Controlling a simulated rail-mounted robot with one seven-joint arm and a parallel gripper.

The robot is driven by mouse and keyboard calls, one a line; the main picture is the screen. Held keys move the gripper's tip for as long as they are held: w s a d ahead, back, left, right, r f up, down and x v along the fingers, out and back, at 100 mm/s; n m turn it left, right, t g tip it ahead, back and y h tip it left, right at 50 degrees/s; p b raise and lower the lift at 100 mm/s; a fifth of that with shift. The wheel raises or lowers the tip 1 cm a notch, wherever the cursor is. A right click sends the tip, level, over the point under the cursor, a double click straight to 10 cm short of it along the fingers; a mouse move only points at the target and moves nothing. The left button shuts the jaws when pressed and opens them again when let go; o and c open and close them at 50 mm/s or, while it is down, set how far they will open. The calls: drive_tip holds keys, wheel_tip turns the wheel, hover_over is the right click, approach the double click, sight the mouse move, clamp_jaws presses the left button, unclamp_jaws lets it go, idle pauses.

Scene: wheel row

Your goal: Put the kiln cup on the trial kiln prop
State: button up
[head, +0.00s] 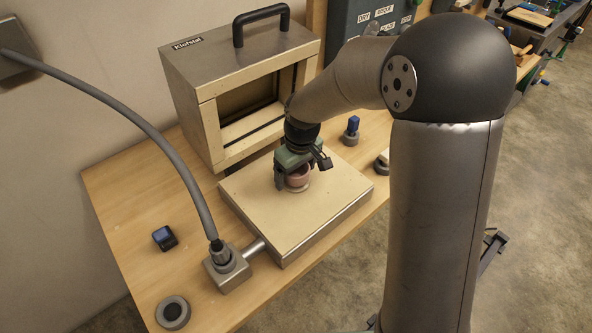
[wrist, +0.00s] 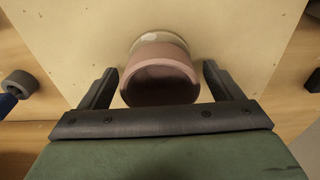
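The kiln cup is a small round pinkish-brown cup (head: 298,179); it also shows in the wrist view (wrist: 160,78), with a dark inside. A pale round disc, apparently the trial kiln prop (wrist: 158,39), shows at the cup's far edge in the wrist view, on the cream slab (head: 310,215). The cup appears to stand over this disc; whether they touch is hard to tell. My gripper (head: 300,175) is low over the slab, with a finger on each side of the cup. In the wrist view my gripper (wrist: 160,72) is open, with gaps between both fingers and the cup.
A box kiln (head: 205,105) with an open front stands behind the slab. A grey fitting with a hose (head: 226,268), a blue-topped block (head: 164,237) and a grey ring (head: 173,312) are at left. A blue-knobbed piece (head: 351,130) stands right of the kiln. The slab's front is clear.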

wheel_tip(320, 180, up, 12)
drive_tip(key=s+d, duration=0.1)
drive_tip(key=s+d+f+m, duration=0.2)
drive_tip(key=s+d+m, duration=0.2)
drive_tip(key=s, duration=0.7)
drive_tip(key=s+d+f+m, duration=0.2)
drive_tip(key=s+d+m, duration=0.1)
drive_tip(key=s+d, duration=0.5)
drive_tip(key=s, duration=0.3)
drive_tip(key=shift+s+d+f+m+g+h, duration=0.15)
drive_tip(key=shift+s+d+m+g+h, duration=0.15)
drive_tip(key=shift+m+h, duration=0.1)
